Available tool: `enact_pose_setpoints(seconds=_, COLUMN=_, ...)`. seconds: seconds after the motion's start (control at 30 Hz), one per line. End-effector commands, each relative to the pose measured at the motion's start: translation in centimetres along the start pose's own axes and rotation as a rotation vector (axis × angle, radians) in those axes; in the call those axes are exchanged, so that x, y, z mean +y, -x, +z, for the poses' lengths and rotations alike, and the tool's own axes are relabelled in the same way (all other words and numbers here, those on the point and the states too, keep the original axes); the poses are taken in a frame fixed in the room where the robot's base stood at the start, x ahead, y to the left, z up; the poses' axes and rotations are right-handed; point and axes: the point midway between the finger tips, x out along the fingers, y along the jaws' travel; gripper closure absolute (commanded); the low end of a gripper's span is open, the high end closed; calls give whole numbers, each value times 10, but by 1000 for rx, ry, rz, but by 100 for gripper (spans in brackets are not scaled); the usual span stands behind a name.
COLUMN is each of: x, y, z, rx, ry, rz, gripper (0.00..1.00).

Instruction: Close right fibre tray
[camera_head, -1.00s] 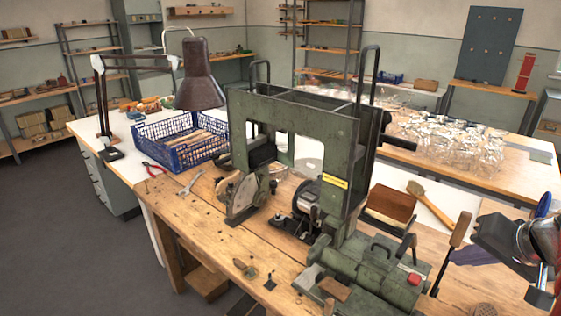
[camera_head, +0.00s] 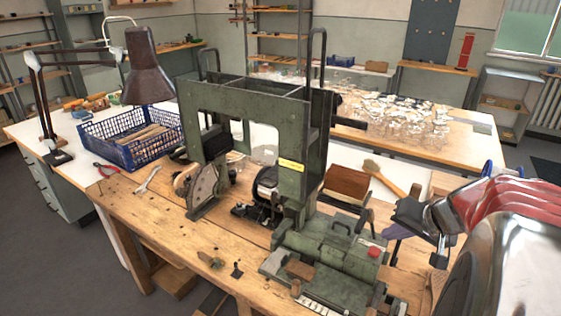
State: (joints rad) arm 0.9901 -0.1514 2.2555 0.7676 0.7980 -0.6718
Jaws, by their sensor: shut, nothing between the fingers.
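The green tufting machine (camera_head: 240,118) stands on the wooden bench. Its top has dark open compartments (camera_head: 262,86) that look like fibre trays, with an upright dark loop handle (camera_head: 318,62) at the right and another (camera_head: 210,62) at the left. I cannot tell for sure which part is the right fibre tray or how far open it is.
A red button (camera_head: 373,252) sits on the machine base. A brown block (camera_head: 348,184) and a brush (camera_head: 385,178) lie behind it. A blue crate (camera_head: 130,140) and a desk lamp (camera_head: 148,80) stand at the left. Glass jars (camera_head: 400,122) crowd the rear table.

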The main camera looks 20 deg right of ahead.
Motion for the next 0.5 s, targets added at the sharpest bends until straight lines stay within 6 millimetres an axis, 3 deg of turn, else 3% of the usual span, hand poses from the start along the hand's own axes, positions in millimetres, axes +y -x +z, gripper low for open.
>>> enact_pose_setpoints(seconds=0.07, x=-1, y=-13, z=1, rx=-4, ry=0, rz=0, gripper=100)
enact_pose_setpoints(seconds=0.5, x=-35, y=-27, z=0, rx=-1, ry=2, rz=0, gripper=100)
